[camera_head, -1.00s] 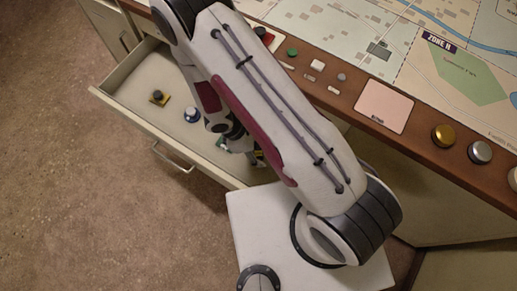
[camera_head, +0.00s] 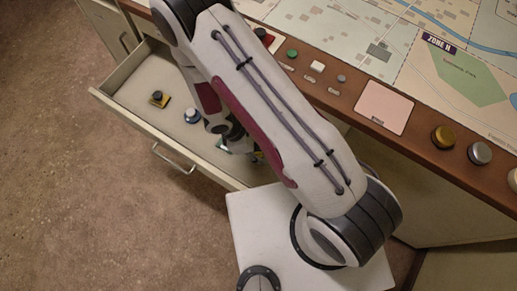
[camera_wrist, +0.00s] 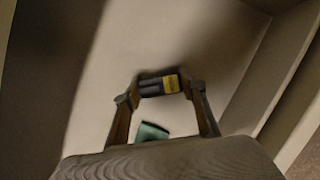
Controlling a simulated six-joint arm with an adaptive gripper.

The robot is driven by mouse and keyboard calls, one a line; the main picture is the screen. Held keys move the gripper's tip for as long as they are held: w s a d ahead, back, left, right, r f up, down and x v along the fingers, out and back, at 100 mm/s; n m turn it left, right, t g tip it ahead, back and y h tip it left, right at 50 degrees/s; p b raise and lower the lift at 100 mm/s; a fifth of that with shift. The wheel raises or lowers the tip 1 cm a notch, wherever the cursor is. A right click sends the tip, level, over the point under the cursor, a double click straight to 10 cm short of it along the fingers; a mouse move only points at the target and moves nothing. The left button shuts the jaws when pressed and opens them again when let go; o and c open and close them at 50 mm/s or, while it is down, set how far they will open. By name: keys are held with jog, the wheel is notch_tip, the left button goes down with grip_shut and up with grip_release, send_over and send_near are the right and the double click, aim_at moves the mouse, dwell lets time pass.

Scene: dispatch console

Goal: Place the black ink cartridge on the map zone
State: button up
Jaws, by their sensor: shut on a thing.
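In the wrist view, my gripper (camera_wrist: 162,90) is shut on a small dark block with a yellow end, which looks like the black ink cartridge (camera_wrist: 151,86). The block lies crosswise between the two fingertips, over the pale drawer floor. I cannot tell how far above the floor it is. The map zone marked "ZONE H" (camera_head: 467,80), with a green patch, is on the console's map at the upper right, away from the gripper.
A dark green piece (camera_wrist: 151,131) shows between my fingers, nearer the palm. Drawer walls rise around the gripper. Buttons and a pink pad (camera_head: 384,107) line the console's edge.

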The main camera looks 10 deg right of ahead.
aim_at(258, 148)
jog(key=shift+r, duration=0.1)
jog(key=shift+r, duration=4.9)
